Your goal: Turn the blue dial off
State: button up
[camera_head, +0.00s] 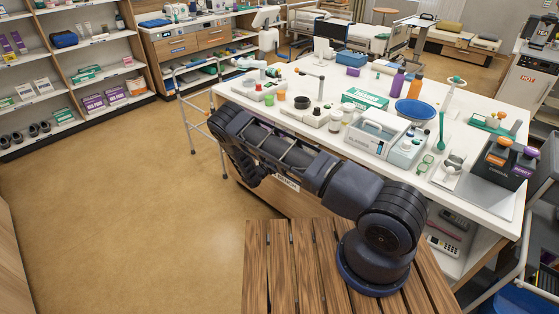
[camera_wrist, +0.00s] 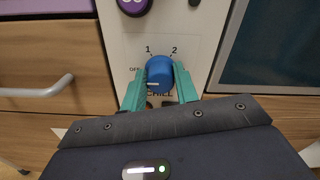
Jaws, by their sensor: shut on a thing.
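The blue dial (camera_wrist: 160,70) is on a pale panel in the wrist view. The marks OFF, 1 and 2 are printed around it, OFF at its left, with CHILL below. A short white line shows low on the dial's left side; I cannot tell exactly which mark it points to. My gripper (camera_wrist: 160,82) has its two teal fingers on the left and right of the dial, shut on it. In the head view my arm hides the dial, and I cannot make out the fingers.
A purple dial (camera_wrist: 134,5) sits above the blue one. A drawer handle (camera_wrist: 40,88) is at the left and a dark glass-like panel (camera_wrist: 268,45) at the right. The white table (camera_head: 330,75) is crowded. Open floor (camera_head: 120,200) lies left of my arm.

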jog(key=o, duration=1)
jog(key=shift+a, duration=0.1)
jog(key=v, duration=1)
jog(key=shift+s+a, duration=0.2)
jog(key=shift+s, duration=0.05)
jog(key=shift+r, duration=0.1)
